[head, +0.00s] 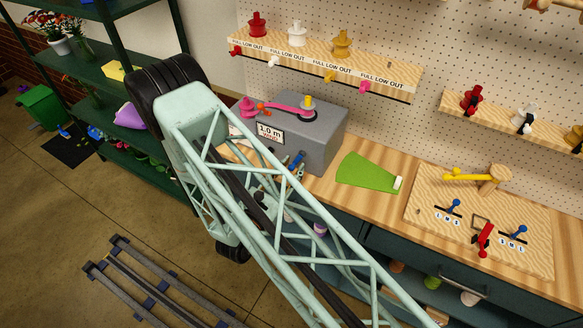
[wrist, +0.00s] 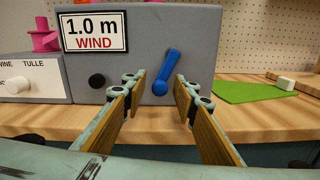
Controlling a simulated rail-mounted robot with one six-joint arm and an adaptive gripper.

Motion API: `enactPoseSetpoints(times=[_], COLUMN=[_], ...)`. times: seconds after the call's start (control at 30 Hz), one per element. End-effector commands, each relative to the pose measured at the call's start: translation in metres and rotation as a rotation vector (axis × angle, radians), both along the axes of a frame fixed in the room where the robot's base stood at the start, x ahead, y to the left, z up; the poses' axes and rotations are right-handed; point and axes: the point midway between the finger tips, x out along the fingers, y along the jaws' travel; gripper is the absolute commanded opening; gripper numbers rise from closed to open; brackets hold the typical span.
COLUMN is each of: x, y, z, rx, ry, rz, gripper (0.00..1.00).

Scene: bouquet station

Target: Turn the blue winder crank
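The blue winder crank (wrist: 168,72) is on the front face of the grey winder box (wrist: 208,50), to the right of a sign reading 1.0 m WIND (wrist: 94,31). Its arm tilts up and slightly right from a rounded lower end. In the wrist view my gripper (wrist: 160,88) is open, with its two fingers on either side of the crank's lower end in the picture. I cannot tell whether either finger touches it. In the head view the grey box (head: 322,128) stands on the bench, and my arm hides part of its front; a blue piece (head: 297,158) shows there.
A black knob (wrist: 97,81) sits left of the crank. A white panel with a knob (wrist: 18,85) stands further left. A green mat (head: 366,172) lies right of the box, with a wooden board of small levers (head: 425,205) beyond it. Pink parts (head: 285,108) lie on the box top.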

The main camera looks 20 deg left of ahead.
Motion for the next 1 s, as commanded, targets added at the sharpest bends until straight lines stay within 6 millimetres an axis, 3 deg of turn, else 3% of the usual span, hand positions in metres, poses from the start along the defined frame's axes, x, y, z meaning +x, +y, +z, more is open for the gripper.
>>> enactPoseSetpoints(times=[0.27,0.67,1.0], x=[0.000,0.001,0.002], y=[0.000,0.003,0.011], z=[0.000,0.002,0.006], rx=[0.000,0.039,0.210], ry=[0.000,-0.012,-0.053], rz=[0.000,0.002,0.004], gripper=[0.04,0.04,0.04])
